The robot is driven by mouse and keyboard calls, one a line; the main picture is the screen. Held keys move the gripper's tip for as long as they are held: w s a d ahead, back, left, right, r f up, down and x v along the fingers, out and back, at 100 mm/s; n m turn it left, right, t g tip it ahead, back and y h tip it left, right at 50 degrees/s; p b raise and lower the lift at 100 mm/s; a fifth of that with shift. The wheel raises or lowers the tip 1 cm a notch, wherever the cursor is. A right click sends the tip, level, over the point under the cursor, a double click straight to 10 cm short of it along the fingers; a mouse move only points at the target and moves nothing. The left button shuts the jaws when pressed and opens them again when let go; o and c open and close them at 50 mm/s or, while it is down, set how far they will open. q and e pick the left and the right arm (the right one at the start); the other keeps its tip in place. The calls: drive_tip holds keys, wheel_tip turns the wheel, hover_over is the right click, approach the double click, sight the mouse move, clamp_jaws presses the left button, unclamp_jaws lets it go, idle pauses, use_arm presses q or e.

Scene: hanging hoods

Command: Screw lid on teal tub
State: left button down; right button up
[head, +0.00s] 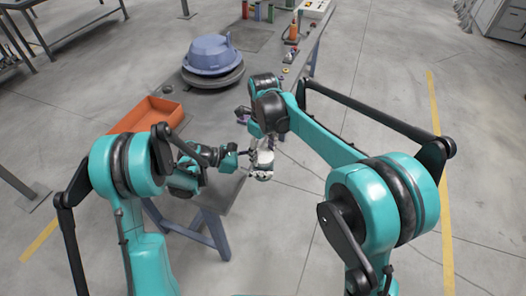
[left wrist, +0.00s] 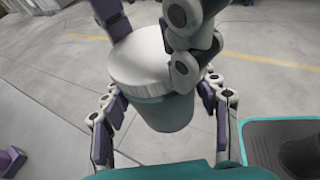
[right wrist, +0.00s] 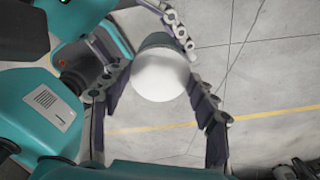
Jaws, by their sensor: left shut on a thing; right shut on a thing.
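The teal tub (left wrist: 163,112) is between the fingers of my left gripper (left wrist: 160,103), which is shut on it in the left wrist view. A round white lid (left wrist: 140,68) sits at the tub's mouth, covering it; whether its thread is engaged cannot be told. My right gripper (right wrist: 160,88) is shut around the lid (right wrist: 160,75), seen top-on in the right wrist view. In the head view both grippers meet beside the table's edge, and the tub and lid are too small and covered to make out clearly.
The table (head: 222,188) runs away from me, with an orange tray (head: 146,114) at its left edge. A blue hood-like part (head: 211,54) sits on a dark round base farther back. Open floor lies to the right.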

drive_tip(key=m, duration=0.3)
drive_tip(key=o, duration=0.8)
drive_tip(key=shift+o, duration=0.2)
drive_tip(key=shift+r, duration=2.25)
drive_tip(key=shift+c, duration=0.5)
